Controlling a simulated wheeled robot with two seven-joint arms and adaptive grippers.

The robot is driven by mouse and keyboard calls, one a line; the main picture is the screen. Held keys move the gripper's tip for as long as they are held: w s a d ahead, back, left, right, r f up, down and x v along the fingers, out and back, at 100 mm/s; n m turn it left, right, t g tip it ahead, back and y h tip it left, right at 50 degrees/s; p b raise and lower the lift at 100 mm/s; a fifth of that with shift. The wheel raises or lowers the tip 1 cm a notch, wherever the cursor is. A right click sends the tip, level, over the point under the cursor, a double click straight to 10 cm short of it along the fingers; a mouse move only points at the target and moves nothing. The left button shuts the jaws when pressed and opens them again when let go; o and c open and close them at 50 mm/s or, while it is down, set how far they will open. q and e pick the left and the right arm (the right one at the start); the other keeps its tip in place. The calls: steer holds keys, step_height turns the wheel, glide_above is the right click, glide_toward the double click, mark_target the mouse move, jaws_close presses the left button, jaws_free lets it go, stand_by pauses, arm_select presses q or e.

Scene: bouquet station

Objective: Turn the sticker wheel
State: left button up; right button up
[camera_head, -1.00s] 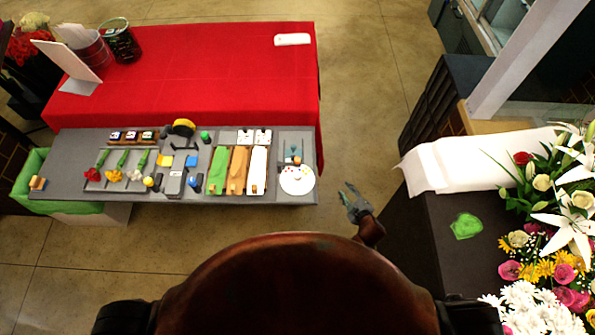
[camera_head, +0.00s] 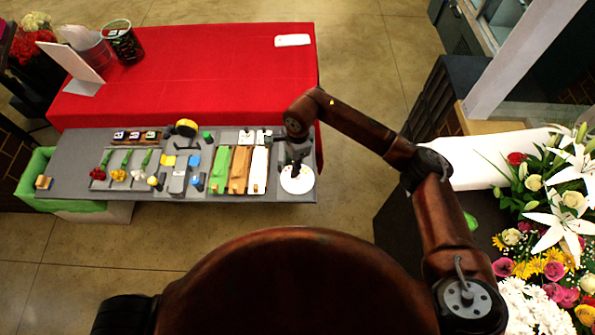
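The sticker wheel (camera_head: 297,184) is a white disc with small coloured marks at the right end of the grey station board (camera_head: 230,192). My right gripper (camera_head: 296,164) hangs over the far edge of the wheel, pointing down, and hides part of it. Its fingers are dark and small, so I cannot tell whether they are open or shut, or whether they touch the wheel. My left gripper is not in view.
Green, brown and white wrap strips (camera_head: 238,170) lie left of the wheel. Red, yellow and white flowers (camera_head: 119,175) lie further left. A red-covered table (camera_head: 210,75) stands behind the board. A flower display (camera_head: 555,230) fills the right side.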

steer(key=shift+w+d+r+h, duration=0.2)
steer(key=shift+w+d+h, duration=0.25)
steer(key=shift+d, duration=0.4)
steer(key=shift+w+d+f, duration=0.15)
steer(key=shift+d+f, duration=0.05)
steer(key=shift+f+p, duration=0.7)
steer(key=shift+f, duration=2.9)
steer(key=shift+c, duration=0.7)
steer(key=shift+w, duration=0.1)
jaws_close()
